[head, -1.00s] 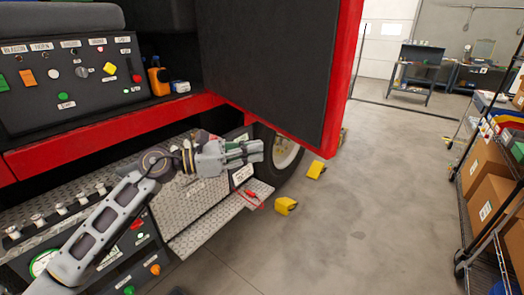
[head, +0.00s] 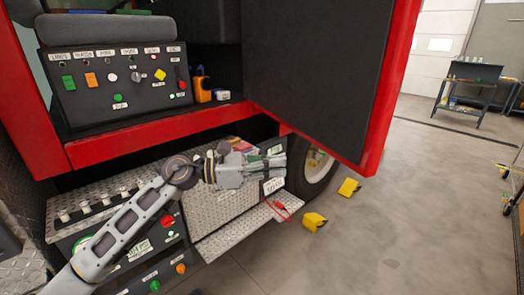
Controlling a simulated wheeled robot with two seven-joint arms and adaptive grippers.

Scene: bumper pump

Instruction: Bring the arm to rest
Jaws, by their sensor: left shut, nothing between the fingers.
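My left gripper (head: 277,170) reaches in from the left and points to the right, in front of the diamond-plate step area of the red truck. It is shut and holds nothing. My left arm (head: 135,220) is stretched out above the lower panel with its lights and labels. My right gripper is not in view.
The control panel (head: 120,82) with coloured switches sits at the upper left. A dark door with a red edge (head: 392,90) hangs open above and right of my gripper. Yellow wheel chocks (head: 313,221) lie by the tyre (head: 318,168). The floor (head: 430,220) at right is clear.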

